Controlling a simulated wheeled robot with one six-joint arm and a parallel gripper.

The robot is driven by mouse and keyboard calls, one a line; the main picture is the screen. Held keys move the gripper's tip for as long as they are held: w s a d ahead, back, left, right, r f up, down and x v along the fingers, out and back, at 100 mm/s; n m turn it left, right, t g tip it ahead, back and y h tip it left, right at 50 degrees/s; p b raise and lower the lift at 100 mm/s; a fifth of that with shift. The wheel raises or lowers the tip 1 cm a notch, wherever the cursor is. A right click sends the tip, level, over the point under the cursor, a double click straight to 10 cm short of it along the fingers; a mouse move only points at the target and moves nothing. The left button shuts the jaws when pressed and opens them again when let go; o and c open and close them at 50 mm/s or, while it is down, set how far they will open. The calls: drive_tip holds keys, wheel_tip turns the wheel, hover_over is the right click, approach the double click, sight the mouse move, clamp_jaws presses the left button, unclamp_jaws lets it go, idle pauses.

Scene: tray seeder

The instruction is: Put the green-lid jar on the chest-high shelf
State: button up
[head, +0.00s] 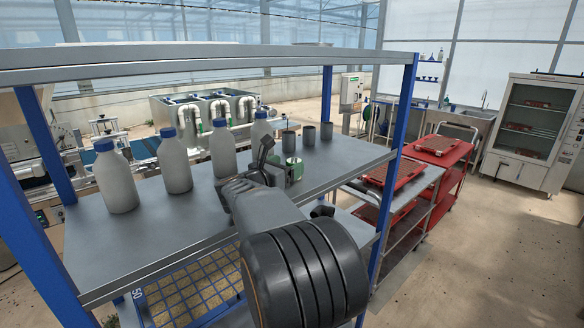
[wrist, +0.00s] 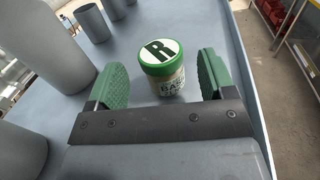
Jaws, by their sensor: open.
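The green-lid jar (wrist: 163,72) stands upright on a grey shelf board (wrist: 232,118). Its lid carries a white disc with a black R, and its label is partly readable. My gripper (wrist: 158,80) is open, with one green finger on each side of the jar; small gaps show between the fingers and the jar. In the head view my gripper (head: 283,166) reaches over the same grey board (head: 150,235) of the blue-framed rack. There the jar (head: 293,161) is mostly hidden by my gripper.
Several grey bottles with blue caps (head: 175,160) stand left of my gripper. Grey cups (head: 309,135) stand just behind and right of the jar. Blue rack posts (head: 397,125) and a top rail (head: 200,62) frame the board. Red carts (head: 440,152) stand to the right.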

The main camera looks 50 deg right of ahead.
sight(289, 165)
drive_tip(key=a+b, duration=0.1)
drive_tip(key=a, duration=0.3)
drive_tip(key=shift+s+f, duration=0.1)
drive_tip(key=shift+s, duration=0.05)
drive_tip(key=shift+a, duration=0.15)
